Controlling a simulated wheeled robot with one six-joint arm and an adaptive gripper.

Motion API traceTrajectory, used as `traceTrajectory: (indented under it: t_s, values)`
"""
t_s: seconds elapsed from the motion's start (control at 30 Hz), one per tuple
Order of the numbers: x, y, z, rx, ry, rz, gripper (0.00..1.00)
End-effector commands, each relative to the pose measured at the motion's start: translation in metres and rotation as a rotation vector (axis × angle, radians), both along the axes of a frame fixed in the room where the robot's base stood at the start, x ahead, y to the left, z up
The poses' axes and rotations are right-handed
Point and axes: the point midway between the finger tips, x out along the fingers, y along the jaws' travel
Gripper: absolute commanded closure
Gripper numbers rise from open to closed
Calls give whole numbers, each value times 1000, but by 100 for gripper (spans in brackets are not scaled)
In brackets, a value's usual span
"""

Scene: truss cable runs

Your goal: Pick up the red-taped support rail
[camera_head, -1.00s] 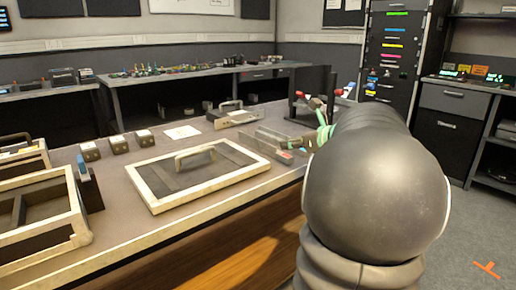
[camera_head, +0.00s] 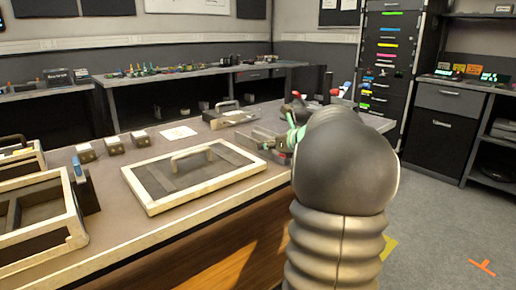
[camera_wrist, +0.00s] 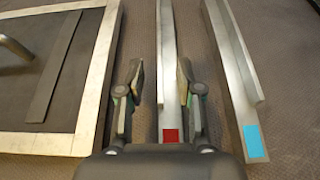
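In the wrist view, the red-taped support rail (camera_wrist: 168,100) is a long grey metal channel with a red tape patch at its near end. My gripper (camera_wrist: 160,68) is open, with one finger on each side of this rail, and gaps show beside it. I cannot tell how high the fingertips are above the table. A similar rail with blue tape (camera_wrist: 235,75) lies to the right, outside the fingers. In the head view my gripper (camera_head: 272,145) is small and partly hidden by my arm, beside the rails.
A framed panel with a handle (camera_head: 150,207) lies close left of the rails; its edge also shows in the wrist view (camera_wrist: 98,80). Several small blocks, a white card (camera_head: 178,133) and a handled metal case (camera_head: 230,117) stand farther back. Open frames (camera_head: 75,225) stand at the left.

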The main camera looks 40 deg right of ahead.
Motion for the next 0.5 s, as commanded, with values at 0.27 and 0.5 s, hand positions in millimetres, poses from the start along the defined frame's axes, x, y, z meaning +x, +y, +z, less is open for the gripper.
traceTrajectory:
  t_s: [0.27, 0.5]
  values:
    - [-1, 0, 0, 0, 0, 0, 100]
    - [-1, 0, 1, -1, -1, 0, 100]
